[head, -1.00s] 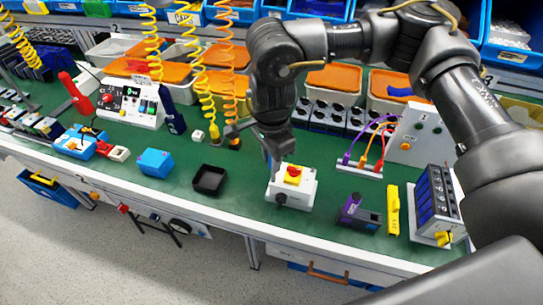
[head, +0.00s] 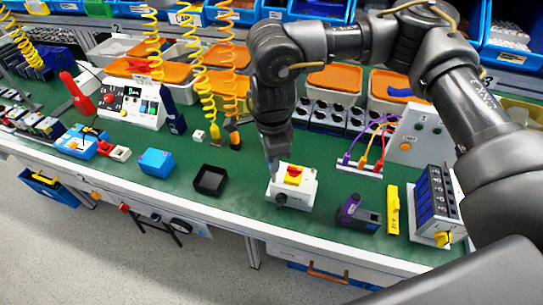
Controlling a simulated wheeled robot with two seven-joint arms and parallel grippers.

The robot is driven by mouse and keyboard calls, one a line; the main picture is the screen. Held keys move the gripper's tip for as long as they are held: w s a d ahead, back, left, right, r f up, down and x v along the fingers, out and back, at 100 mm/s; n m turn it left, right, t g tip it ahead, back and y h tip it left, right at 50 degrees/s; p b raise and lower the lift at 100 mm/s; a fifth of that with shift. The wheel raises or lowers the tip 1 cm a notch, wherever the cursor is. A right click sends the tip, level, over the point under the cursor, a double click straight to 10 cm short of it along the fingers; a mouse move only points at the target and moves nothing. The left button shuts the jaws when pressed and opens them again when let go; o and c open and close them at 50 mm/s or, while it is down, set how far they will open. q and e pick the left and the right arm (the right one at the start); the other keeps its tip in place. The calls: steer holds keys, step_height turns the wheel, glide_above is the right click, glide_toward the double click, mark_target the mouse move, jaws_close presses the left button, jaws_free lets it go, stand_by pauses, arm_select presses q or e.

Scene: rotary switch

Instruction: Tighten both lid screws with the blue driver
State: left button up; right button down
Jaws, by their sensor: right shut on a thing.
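The white switch box (head: 297,192) stands on the green bench, with a red knob (head: 293,174) on a yellow plate on its lid and a dark knob on its front. My right gripper (head: 271,142) points down over the lid's back left corner. It is shut on a slim tool, which I take for the driver (head: 272,165); its tip reaches the lid there. The lid screws are too small to make out. My left gripper is not in view.
A black open tray (head: 209,180) and a blue box (head: 156,162) stand to the left. A purple and dark device (head: 358,215) and a yellow marker-like bar (head: 393,209) lie to the right. A coiled orange cord (head: 229,75) hangs behind, left of the gripper.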

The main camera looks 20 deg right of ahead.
steer(key=m, duration=0.4)
steer(key=shift+w+f+m+p, duration=0.1)
steer(key=shift+w+m+p, duration=0.05)
steer(key=shift+m+p, duration=0.2)
steer(key=shift+m, duration=0.25)
steer(key=m+p, duration=0.1)
steer(key=m, duration=0.3)
steer(key=shift+d+p, duration=0.1)
steer(key=shift+p, duration=0.2)
steer(key=m, duration=0.3)
steer(key=shift+w+d+p, duration=0.1)
steer(key=shift+w+p, duration=0.05)
steer(key=shift+p, duration=0.2)
steer(key=shift+m, duration=0.4)
